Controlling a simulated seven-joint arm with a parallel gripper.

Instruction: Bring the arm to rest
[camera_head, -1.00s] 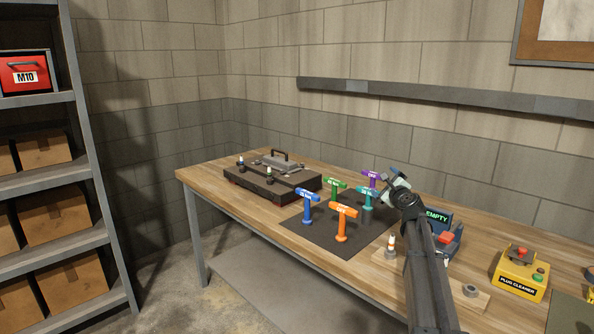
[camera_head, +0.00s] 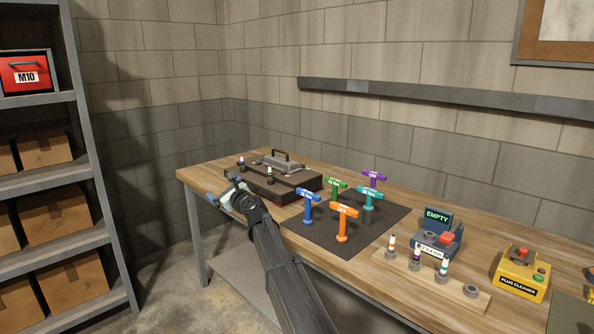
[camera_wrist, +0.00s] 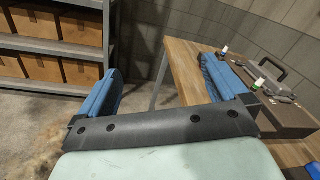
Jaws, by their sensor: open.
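My gripper (camera_head: 216,197) is at the left end of the bench, in front of the dark engine block (camera_head: 295,190), at the table's front edge. In the wrist view its two blue fingers (camera_wrist: 165,92) are spread wide with nothing between them; the floor and table leg show beyond. The engine block also shows at the right of the wrist view (camera_wrist: 285,115), with white-topped plugs standing on it. Whether the right finger touches anything is not clear.
Several coloured T-handle tools, such as an orange one (camera_head: 343,222), stand on a dark mat (camera_head: 310,238). A wooden plug rack (camera_head: 462,291), an "EMPTY" display device (camera_head: 438,240) and a yellow plug cleaner (camera_head: 520,272) stand to the right. A shelf (camera_head: 65,168) with boxes is at left.

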